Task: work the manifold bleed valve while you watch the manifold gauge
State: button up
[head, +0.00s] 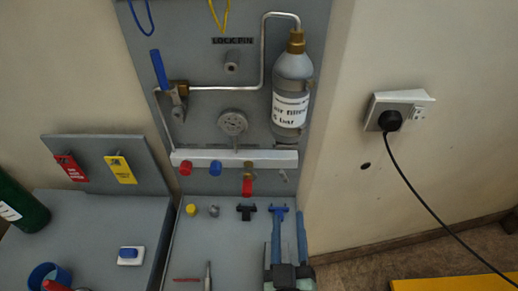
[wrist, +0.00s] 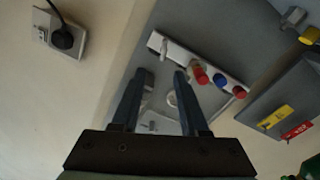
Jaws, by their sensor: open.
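The white manifold bar (head: 235,159) runs across the upright grey panel. A small metal valve (head: 284,175), which looks like the bleed valve, hangs under its right end; it also shows in the wrist view (wrist: 163,49). A red-handled valve (head: 247,186) hangs left of it. The round manifold gauge (head: 232,123) sits above the bar; its reading is too small to tell. My gripper (head: 289,222) is open and empty, in front of the bench and apart from the valve. Its fingertips (wrist: 160,74) point towards the panel.
A red knob (head: 186,169) and a blue knob (head: 216,168) sit under the bar's left half. Fittings, including a black T-shaped piece (head: 246,211), lie on the bench below. A grey bottle (head: 291,95) stands above the bar. A plugged socket (head: 398,111) is on the right wall.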

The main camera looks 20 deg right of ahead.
aim_at(283, 178)
jog(key=b+x, duration=0.2)
jog(key=x, duration=0.2)
jog(key=b+x, duration=0.3)
jog(key=x, duration=0.1)
jog(key=b+x, duration=0.2)
jog(key=x, duration=0.2)
jog(key=shift+w+a+f+b, duration=0.1)
jog(key=shift+w+a+b, duration=0.15)
jog(key=shift+w, duration=0.2)
grip_shut()
dwell(0.4)
